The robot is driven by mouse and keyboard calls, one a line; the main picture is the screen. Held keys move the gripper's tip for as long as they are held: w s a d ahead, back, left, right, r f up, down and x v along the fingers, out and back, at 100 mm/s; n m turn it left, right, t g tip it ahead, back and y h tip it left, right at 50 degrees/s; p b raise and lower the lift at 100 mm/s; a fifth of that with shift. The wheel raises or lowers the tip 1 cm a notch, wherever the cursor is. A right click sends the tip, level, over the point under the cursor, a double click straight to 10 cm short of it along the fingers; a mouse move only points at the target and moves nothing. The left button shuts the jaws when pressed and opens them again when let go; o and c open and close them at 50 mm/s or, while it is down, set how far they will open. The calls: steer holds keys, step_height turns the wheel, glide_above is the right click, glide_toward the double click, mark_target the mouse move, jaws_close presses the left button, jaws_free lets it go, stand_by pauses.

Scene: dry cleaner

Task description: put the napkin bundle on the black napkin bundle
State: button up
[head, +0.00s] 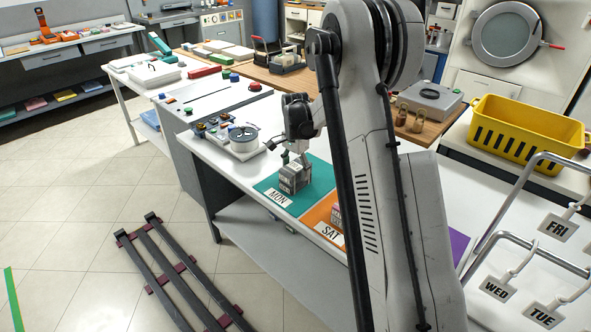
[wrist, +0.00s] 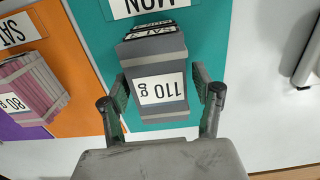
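A grey napkin bundle (wrist: 158,60) with a white "110 g" label sits over the teal MON mat (wrist: 210,50). Dark layers with small white labels (wrist: 150,30), which look like the black napkin bundle, show at its far edge; the rest is hidden beneath or behind the grey one. In the head view the grey stack (head: 294,179) stands on the teal mat. My gripper (wrist: 160,88) has its fingers on both sides of the grey bundle, with a visible gap at the right finger and little or none at the left. It looks open.
A pink bundle (wrist: 30,88) labelled "80 g" lies on the orange SAT mat (wrist: 75,60), left in the wrist view. A purple mat (wrist: 18,130) lies beyond it. A yellow basket (head: 520,135) stands at the right; metal rails with day tags (head: 497,289) are nearer.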

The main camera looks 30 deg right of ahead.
mark_target(295, 166)
steer(key=shift+o, duration=0.2)
steer(key=shift+r, duration=0.15)
step_height(295, 166, up, 12)
steer(key=f, duration=0.1)
steer(key=s+a+r+n+t, duration=0.2)
steer(key=s+a+r+n, duration=0.1)
steer(key=s+a+r, duration=0.5)
steer(key=s+a+r+n+t, duration=0.2)
steer(key=s+a+r+n, duration=0.3)
steer(key=s, duration=0.4)
steer(key=s+a+f+n+t, duration=0.1)
steer(key=s+a+n, duration=0.2)
steer(key=s, duration=0.6)
steer(key=s+a+f+n+t, duration=0.1)
steer(key=s+a+n+t, duration=0.1)
steer(key=s, duration=0.7)
steer(key=a+n, duration=0.1)
steer(key=a, duration=0.1)
steer(key=shift+a+f, duration=0.3)
steer(key=shift+f, duration=0.1)
